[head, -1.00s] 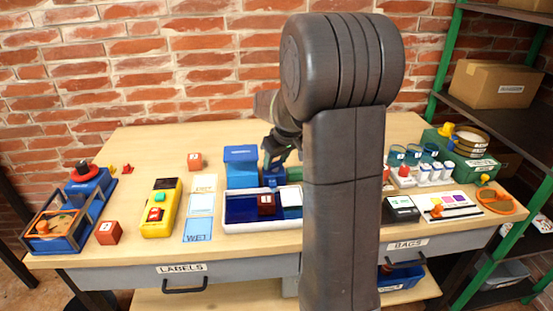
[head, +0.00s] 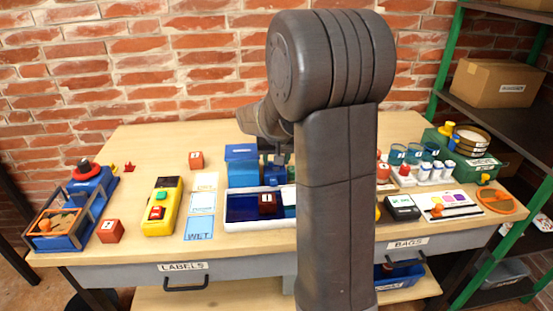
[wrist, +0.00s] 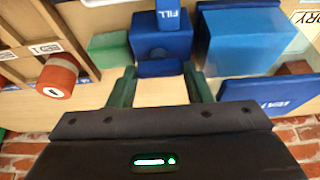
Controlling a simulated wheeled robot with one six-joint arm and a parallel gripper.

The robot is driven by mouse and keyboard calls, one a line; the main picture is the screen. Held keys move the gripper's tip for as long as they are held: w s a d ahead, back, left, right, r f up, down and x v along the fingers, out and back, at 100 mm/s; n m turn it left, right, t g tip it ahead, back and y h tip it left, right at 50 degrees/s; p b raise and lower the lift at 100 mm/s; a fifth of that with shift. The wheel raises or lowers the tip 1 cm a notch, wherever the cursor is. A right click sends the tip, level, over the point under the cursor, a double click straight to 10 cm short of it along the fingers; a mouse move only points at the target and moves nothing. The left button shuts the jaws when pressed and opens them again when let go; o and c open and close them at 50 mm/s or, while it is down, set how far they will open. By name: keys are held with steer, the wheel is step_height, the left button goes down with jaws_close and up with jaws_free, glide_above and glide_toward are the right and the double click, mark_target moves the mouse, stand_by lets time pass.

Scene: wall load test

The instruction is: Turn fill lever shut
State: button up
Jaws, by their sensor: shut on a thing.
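In the wrist view, the blue fill unit has a blue block (wrist: 162,38) with a FILL label (wrist: 168,15) beyond it. A blue bar, which looks like the fill lever (wrist: 160,68), lies across the front of the block. My gripper (wrist: 160,76) has its two green fingers at either end of this bar and is shut on it. In the head view, the blue fill unit (head: 274,174) shows beside my arm.
A larger blue box (head: 242,165) stands left of the fill unit. A white-rimmed blue tray (head: 240,222) holding a dark red block (head: 267,204) lies in front. A yellow button box (head: 161,206) stands farther left. A brick wall (head: 190,70) rises behind the table.

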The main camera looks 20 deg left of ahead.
stand_by(0.3)
steer(key=o, duration=1)
